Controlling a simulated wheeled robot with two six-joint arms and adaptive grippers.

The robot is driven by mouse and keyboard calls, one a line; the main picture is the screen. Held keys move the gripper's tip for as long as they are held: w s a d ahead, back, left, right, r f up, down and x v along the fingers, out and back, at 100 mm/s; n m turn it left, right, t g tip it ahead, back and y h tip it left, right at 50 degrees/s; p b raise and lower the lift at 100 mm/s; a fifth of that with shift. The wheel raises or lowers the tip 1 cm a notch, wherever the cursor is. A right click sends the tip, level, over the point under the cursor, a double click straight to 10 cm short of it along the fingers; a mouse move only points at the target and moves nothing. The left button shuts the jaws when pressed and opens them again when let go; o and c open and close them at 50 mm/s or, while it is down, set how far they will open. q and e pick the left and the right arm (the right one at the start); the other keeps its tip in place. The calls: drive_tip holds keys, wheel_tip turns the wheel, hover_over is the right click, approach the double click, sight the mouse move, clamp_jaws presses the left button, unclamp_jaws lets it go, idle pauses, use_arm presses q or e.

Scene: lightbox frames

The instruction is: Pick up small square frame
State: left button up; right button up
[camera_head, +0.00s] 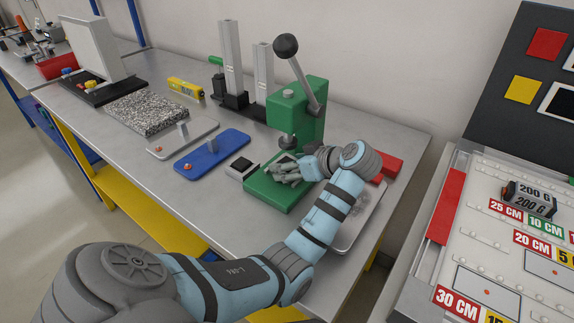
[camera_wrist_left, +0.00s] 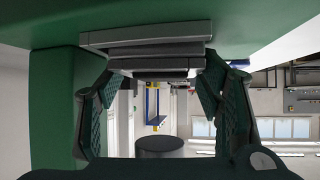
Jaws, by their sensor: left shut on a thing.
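My left gripper (camera_head: 284,171) is over the base of the green press (camera_head: 280,195), below its ram. In the left wrist view the gripper's two fingers (camera_wrist_left: 157,76) close on the opposite edges of a dark flat piece (camera_wrist_left: 152,63), which I take to be the small square frame. A light grey plate (camera_wrist_left: 145,35) lies against the piece, beside the green surface. In the head view the gripper mostly hides the held piece. A small dark square in a pale holder (camera_head: 242,166) sits left of the press base. My right gripper is not in view.
The press lever with its black knob (camera_head: 286,46) rises above the gripper. A blue plate (camera_head: 212,152) and a grey plate (camera_head: 181,139) lie to the left. A red block (camera_head: 390,165) is to the right. The table's front left is clear.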

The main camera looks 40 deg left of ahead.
use_arm(q)
drive_tip(key=shift+c, duration=0.8)
drive_tip(key=shift+r, duration=0.1)
